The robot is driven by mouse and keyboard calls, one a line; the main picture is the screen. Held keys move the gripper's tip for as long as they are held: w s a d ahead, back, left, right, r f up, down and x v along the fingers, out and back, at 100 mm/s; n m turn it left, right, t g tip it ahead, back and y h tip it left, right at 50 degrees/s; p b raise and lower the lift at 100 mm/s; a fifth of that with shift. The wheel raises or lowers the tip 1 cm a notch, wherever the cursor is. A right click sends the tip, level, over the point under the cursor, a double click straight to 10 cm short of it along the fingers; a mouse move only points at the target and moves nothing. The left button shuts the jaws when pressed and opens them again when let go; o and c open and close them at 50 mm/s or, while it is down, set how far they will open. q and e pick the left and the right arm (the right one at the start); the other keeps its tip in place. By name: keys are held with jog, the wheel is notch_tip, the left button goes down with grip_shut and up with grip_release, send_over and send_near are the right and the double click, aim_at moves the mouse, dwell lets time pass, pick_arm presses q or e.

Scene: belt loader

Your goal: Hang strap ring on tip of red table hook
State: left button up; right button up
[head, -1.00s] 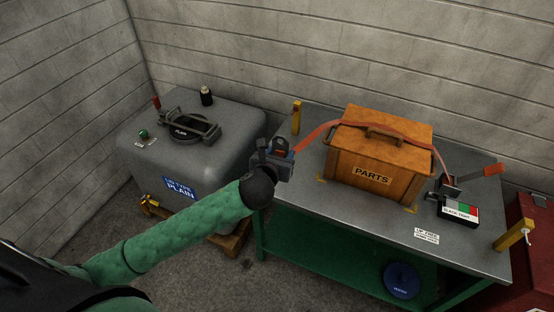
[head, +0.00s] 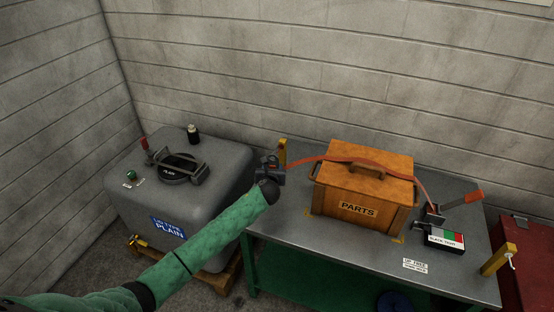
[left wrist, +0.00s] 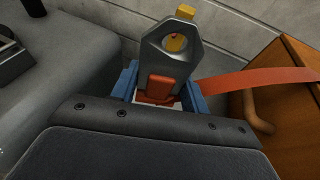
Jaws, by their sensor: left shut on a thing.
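My left gripper (head: 270,170) is shut on the strap ring, a dark grey metal end plate with a round hole. In the left wrist view the strap ring (left wrist: 158,62) stands up between the blue finger pads (left wrist: 128,82). The orange strap (head: 315,160) runs right from it over the wooden box. A yellow post (head: 283,152) stands at the table's back left corner, just behind and right of the gripper. In the left wrist view yellow shows above the ring and through its hole; I cannot tell the gap. No red hook shows clearly. My right gripper is not in view.
The PARTS box (head: 362,188) stands on the grey table (head: 300,222). A grey tank (head: 200,222) stands left of the table.

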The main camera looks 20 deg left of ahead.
pick_arm(q)
jog(key=f, duration=0.1)
jog(key=a+f, duration=0.1)
jog(key=f, duration=0.1)
jog(key=shift+w+a+f, duration=0.3)
jog(key=shift+a+f, duration=0.05)
jog(key=shift+w+d+h, duration=0.3)
